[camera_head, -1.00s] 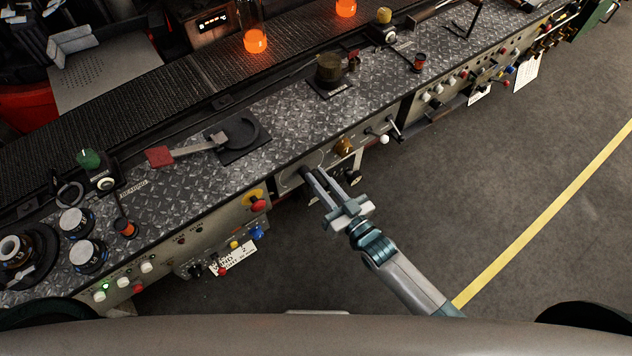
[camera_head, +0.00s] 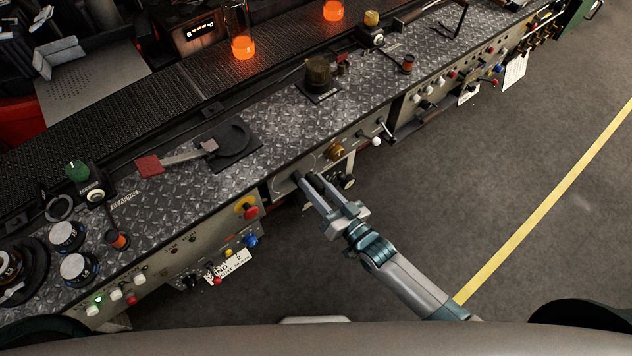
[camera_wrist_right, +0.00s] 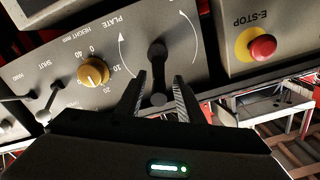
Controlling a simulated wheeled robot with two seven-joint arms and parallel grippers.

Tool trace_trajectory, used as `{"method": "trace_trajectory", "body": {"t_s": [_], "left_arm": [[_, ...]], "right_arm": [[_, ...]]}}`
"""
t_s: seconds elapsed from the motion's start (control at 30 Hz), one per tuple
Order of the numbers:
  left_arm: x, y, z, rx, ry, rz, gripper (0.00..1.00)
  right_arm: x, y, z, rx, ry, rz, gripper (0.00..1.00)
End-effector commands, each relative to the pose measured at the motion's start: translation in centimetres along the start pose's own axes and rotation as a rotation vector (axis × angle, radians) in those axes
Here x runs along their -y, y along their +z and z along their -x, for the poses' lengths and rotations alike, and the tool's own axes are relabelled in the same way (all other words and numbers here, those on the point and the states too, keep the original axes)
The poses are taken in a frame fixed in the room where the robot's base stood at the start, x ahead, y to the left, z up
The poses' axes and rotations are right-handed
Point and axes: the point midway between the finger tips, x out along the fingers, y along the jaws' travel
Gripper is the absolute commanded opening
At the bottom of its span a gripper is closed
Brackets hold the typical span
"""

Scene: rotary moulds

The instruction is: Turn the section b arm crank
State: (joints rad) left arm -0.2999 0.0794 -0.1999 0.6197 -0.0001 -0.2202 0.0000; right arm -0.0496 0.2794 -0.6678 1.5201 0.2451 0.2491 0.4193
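A dark crank arm with a round-ended handle (camera_wrist_right: 158,72) stands on the grey front panel, between two curved white arrows, in the right wrist view. Beside it the panel reads "PLATE HEIGHT mm". My right gripper (camera_wrist_right: 158,98) is open, with one finger on each side of the crank's handle end; small gaps show at both sides. In the head view my right gripper (camera_head: 306,179) reaches the bench's front panel, and the crank there is mostly hidden by the fingers. I cannot read a "section b" mark. My left gripper is not in view.
A brass dial (camera_wrist_right: 93,72) sits left of the crank in the wrist view, and a red E-stop button (camera_wrist_right: 262,48) on yellow sits to the right. A white-ball lever (camera_head: 377,141) stands out farther along the panel. The floor (camera_head: 480,190) is clear.

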Motion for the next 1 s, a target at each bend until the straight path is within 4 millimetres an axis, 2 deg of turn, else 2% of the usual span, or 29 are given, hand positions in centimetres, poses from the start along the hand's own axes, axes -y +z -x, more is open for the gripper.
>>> {"method": "trace_trajectory", "body": {"t_s": [0.57,0.77,1.0], "left_arm": [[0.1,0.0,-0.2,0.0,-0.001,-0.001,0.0],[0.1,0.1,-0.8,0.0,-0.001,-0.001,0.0],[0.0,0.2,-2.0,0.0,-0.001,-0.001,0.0]], "right_arm": [[-0.1,-0.5,0.3,-0.011,-0.002,0.004,0.36],[-0.1,-0.3,2.3,-0.009,-0.002,0.003,0.36],[-0.1,-0.1,6.6,-0.008,-0.002,0.003,0.36]]}}
